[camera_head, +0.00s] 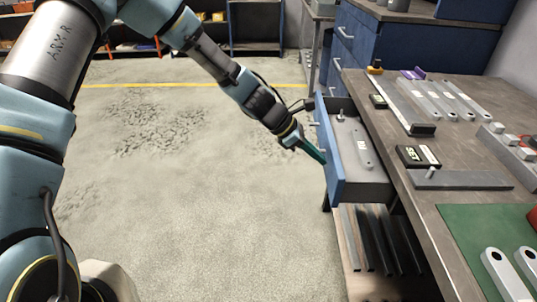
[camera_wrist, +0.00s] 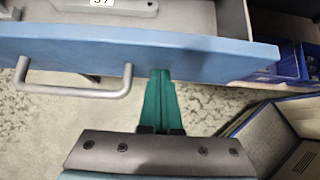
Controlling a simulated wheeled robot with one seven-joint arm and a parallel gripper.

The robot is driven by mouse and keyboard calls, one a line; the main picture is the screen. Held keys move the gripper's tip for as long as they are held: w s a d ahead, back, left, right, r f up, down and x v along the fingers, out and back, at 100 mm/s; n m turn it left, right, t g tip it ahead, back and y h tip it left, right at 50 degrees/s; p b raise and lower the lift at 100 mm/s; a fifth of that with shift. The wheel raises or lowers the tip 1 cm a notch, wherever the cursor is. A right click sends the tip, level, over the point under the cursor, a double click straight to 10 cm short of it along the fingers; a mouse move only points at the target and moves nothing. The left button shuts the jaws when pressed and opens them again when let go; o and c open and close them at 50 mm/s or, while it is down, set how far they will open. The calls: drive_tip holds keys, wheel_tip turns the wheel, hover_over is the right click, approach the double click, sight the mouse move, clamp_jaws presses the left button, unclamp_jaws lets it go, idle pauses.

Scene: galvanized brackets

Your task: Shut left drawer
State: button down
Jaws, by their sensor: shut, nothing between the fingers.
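The drawer (camera_head: 333,160) with a blue front stands pulled out from the left side of the workbench. Its grey inside holds a long grey bracket (camera_head: 361,148) with a small white label. In the wrist view the blue drawer front (camera_wrist: 200,52) runs across the picture, with a grey bar handle (camera_wrist: 75,90) on its left part. My gripper (camera_head: 318,157) has green fingers, shut and empty. In the wrist view the fingertips (camera_wrist: 160,76) are at the drawer front, right of the handle. I cannot tell if they touch it.
The workbench top (camera_head: 460,200) carries several grey brackets, a black SET box (camera_head: 417,157) and a green mat (camera_head: 480,240). Dark bars lie on a shelf (camera_head: 350,262) below. A blue cabinet (camera_head: 385,45) stands behind. The floor (camera_head: 200,200) left of the drawer is clear.

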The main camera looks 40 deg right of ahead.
drive_tip(key=p, duration=0.2)
hover_over(361, 173)
drive_tip(key=shift+w+a, duration=0.3)
drive_tip(key=shift+s+d, duration=0.2)
drive_tip(key=shift+s+r, duration=0.1)
